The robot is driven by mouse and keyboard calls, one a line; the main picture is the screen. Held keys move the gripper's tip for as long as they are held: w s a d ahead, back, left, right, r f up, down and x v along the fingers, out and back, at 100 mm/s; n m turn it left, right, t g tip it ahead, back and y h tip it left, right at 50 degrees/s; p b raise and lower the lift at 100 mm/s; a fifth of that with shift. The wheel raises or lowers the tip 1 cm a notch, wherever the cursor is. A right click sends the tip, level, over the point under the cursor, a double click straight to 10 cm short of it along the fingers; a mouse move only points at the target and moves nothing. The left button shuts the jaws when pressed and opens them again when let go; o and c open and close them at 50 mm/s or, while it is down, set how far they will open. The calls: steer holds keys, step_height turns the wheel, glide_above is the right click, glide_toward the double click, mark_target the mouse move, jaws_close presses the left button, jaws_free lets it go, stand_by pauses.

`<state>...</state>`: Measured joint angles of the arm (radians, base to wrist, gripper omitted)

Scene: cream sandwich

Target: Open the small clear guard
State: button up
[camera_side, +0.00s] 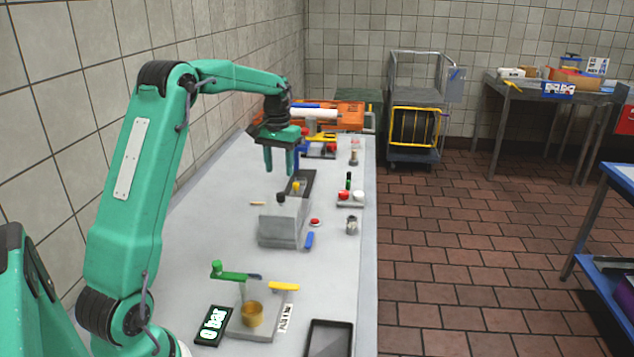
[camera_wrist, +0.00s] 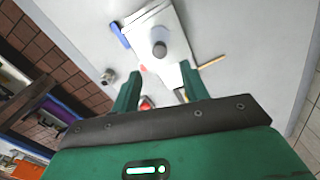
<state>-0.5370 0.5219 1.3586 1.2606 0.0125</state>
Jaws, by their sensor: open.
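My gripper (camera_side: 280,172) is open and empty, held above the bench with its fingers pointing down. In the wrist view its two fingers (camera_wrist: 162,72) stand apart. A yellow piece (camera_side: 297,187) shows just behind the knob in the side view. I cannot make out the small clear guard in either view.
A red button (camera_side: 315,222), a blue piece (camera_side: 309,240) and a metal cylinder (camera_side: 352,225) are right of the box. An orange crate (camera_side: 340,117) stands behind.

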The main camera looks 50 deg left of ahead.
mark_target(281, 194)
steer(key=shift+f, duration=3.8)
jaws_close()
